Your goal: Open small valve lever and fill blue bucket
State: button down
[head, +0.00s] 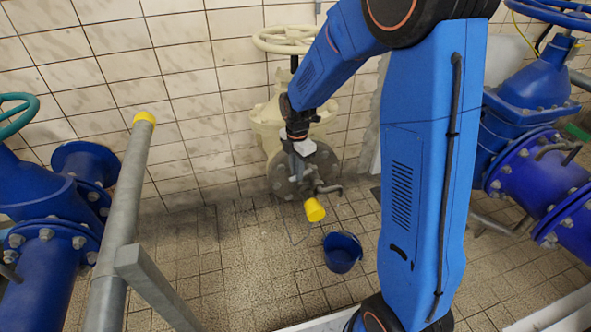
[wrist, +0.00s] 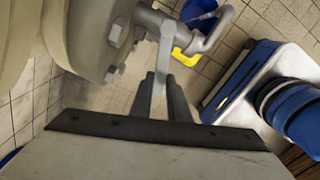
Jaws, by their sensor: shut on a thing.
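The blue bucket (head: 342,252) stands upright on the tiled floor below and right of the small valve pipe (head: 327,188). Part of the bucket also shows at the top of the wrist view (wrist: 200,10). The small valve lever (wrist: 163,62) is a flat grey metal strip beside the bent pipe (wrist: 215,30) on the big cream valve body. My gripper (wrist: 161,90) is shut on the lever, with a dark finger on each side of it. In the head view my wrist hides part of the valve. I cannot make out water or the bucket's inside clearly.
A grey railing (head: 121,215) crosses the left. Blue pipes (head: 545,180) stand at the right and left. Floor left of the bucket is clear.

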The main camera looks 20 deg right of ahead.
jog(key=c, duration=1.7)
grip_release()
notch_tip(320, 180, up, 18)
jog(key=shift+f, duration=0.25)
